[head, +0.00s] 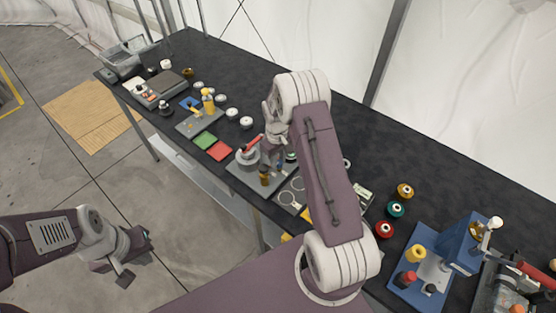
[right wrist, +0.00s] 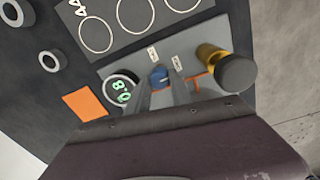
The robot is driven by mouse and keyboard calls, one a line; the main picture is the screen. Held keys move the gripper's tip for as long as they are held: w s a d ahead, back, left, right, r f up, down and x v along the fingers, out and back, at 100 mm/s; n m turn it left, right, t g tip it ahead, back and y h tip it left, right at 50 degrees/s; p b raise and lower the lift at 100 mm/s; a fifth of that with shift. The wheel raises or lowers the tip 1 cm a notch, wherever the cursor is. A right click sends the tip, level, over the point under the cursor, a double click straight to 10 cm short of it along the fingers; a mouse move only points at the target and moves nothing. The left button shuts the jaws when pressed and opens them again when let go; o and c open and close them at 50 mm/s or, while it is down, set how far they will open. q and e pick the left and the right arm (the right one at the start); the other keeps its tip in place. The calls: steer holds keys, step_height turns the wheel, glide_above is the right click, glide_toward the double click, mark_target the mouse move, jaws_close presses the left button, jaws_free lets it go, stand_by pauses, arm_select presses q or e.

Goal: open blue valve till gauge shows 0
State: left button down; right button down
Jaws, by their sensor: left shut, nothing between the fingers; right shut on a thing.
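The blue valve (right wrist: 159,76) is a small blue knob on a grey plate (right wrist: 200,42). My right gripper (right wrist: 160,85) is shut on it, fingers on either side, in the right wrist view. The round gauge (right wrist: 122,90) beside it shows green digits, turned in the picture; they look like 0.8. In the head view my right gripper (head: 274,158) reaches down at the plate (head: 245,177), and the valve is hidden there. My left gripper (head: 122,274) is shut and empty, off the table's front side over the floor.
A brass cylinder with a dark cap (right wrist: 238,72) stands close beside the right fingers. An orange square (right wrist: 84,103) lies near the gauge. Red (head: 219,151) and green (head: 205,141) squares lie left of the plate. A blue stand (head: 458,245) is at the right.

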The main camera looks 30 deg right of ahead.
steer(key=shift+w+r+m, duration=0.1)
steer(key=shift+m, duration=0.2)
steer(key=c, duration=1.3)
jaws_free()
steer(key=shift+o, duration=0.8)
steer(key=shift+r, duration=0.35)
step_height(320, 180, up, 8)
steer(key=b, duration=0.1)
steer(key=shift+a+r+b, duration=0.15)
steer(key=shift+b, duration=0.15)
steer(key=shift+s, duration=0.2)
